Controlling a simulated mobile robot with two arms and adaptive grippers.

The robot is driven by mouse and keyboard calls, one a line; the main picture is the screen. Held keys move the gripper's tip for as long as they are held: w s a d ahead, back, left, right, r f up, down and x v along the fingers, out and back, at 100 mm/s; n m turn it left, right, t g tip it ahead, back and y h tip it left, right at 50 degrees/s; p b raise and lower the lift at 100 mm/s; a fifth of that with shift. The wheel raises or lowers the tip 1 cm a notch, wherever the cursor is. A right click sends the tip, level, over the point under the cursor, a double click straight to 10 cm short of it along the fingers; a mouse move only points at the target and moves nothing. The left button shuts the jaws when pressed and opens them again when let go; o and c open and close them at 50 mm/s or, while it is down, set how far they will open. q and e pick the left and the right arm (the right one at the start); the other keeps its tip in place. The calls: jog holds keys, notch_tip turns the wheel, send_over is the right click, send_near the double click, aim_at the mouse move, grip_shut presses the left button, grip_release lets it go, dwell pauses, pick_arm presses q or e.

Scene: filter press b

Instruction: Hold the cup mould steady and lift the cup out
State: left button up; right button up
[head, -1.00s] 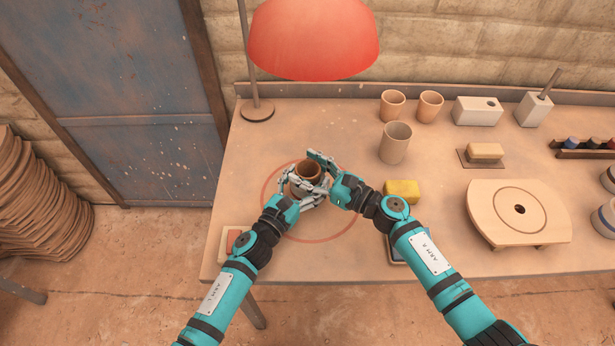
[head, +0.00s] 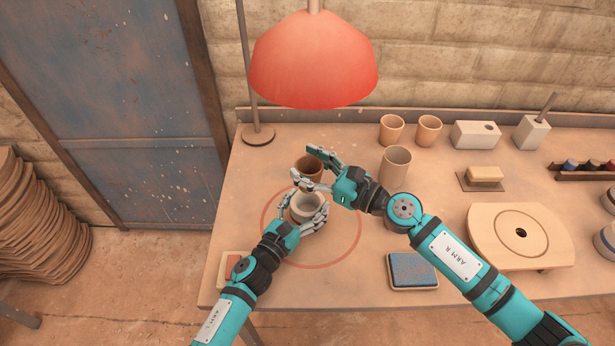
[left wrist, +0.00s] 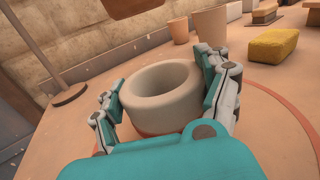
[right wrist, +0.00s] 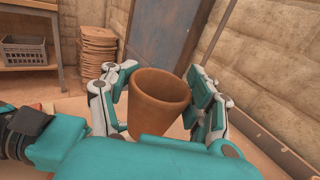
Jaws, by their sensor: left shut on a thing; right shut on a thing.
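The cup mould (head: 304,208), a pale thick-walled ring, stands on the table inside the red circle. My left gripper (head: 305,215) is shut around its sides; in the left wrist view the mould (left wrist: 160,92) is upright and its hollow looks empty. The brown cup (head: 307,171) is out of the mould. My right gripper (head: 318,168) is shut on the cup and holds it above and behind the mould. In the right wrist view the cup (right wrist: 156,103) sits between the fingers. Its underside shows at the top of the left wrist view (left wrist: 135,6).
A red lamp shade (head: 313,65) hangs over the back of the table. A pale cup (head: 396,168) stands right of my right gripper, with two more cups behind. A blue pad (head: 414,269) and a round wooden board (head: 520,228) lie to the right.

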jog(key=shift+r, duration=0.2)
pick_arm(q)
jog(key=o, duration=1.5)
jog(key=shift+c, duration=0.2)
jog(key=v, duration=0.7)
jog(key=shift+s+a, duration=0.1)
jog(key=shift+s, duration=0.15)
jog(key=shift+f, duration=0.1)
